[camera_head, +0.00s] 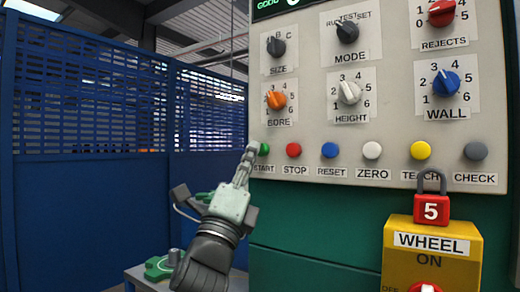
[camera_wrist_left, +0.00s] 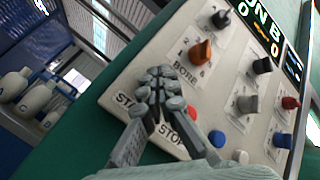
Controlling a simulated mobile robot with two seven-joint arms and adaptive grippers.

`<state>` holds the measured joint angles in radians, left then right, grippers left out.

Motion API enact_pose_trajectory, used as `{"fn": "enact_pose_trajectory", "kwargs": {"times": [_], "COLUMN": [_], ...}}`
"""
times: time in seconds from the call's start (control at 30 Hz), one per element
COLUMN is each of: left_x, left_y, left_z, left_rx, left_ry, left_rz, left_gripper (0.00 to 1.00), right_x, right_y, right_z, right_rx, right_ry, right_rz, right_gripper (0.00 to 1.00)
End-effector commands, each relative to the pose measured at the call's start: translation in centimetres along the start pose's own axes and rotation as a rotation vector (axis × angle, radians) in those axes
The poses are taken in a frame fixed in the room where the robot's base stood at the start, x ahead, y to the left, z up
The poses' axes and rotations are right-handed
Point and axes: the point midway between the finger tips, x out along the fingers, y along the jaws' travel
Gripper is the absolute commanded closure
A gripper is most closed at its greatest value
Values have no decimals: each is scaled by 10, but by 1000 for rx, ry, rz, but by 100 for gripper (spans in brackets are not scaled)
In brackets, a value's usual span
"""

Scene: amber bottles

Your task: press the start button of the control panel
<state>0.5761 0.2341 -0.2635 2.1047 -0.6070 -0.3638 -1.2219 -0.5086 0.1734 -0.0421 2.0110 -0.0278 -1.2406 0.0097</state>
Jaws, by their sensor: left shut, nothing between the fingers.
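The control panel (camera_head: 390,120) is a light grey face on a green cabinet. Its green button (camera_head: 264,149), labelled START, is at the left end of the button row. My left gripper (camera_head: 252,148) is shut and empty, with its fingertips right beside the green button at the panel's left edge. I cannot tell whether they touch it. In the left wrist view the shut fingers (camera_wrist_left: 158,80) lie over the panel between the START label and the BORE knob (camera_wrist_left: 201,52), and the green button is hidden. My right gripper is not in view.
A red STOP button (camera_head: 293,150) and a blue RESET button (camera_head: 330,150) sit to the right in the row. Knobs are above. A yellow WHEEL box (camera_head: 432,262) with a red padlock (camera_head: 431,208) stands lower right. A blue fence (camera_head: 90,200) is at left.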

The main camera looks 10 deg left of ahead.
Motion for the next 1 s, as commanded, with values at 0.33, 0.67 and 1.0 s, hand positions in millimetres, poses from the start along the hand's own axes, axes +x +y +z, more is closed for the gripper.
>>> {"fn": "enact_pose_trajectory", "kwargs": {"times": [0.33,0.67,1.0], "left_x": [-6,-17,-38], "left_y": [-4,-13,-28], "left_z": [4,14,28], "left_rx": [1,3,2], "left_ry": [-1,0,0], "left_rz": [1,1,0], "left_gripper": [100,100,100], "right_x": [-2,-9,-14], "right_y": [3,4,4], "right_z": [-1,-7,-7], "right_rx": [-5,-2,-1], "right_ry": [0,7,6], "right_rz": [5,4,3], "right_gripper": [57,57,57]}}
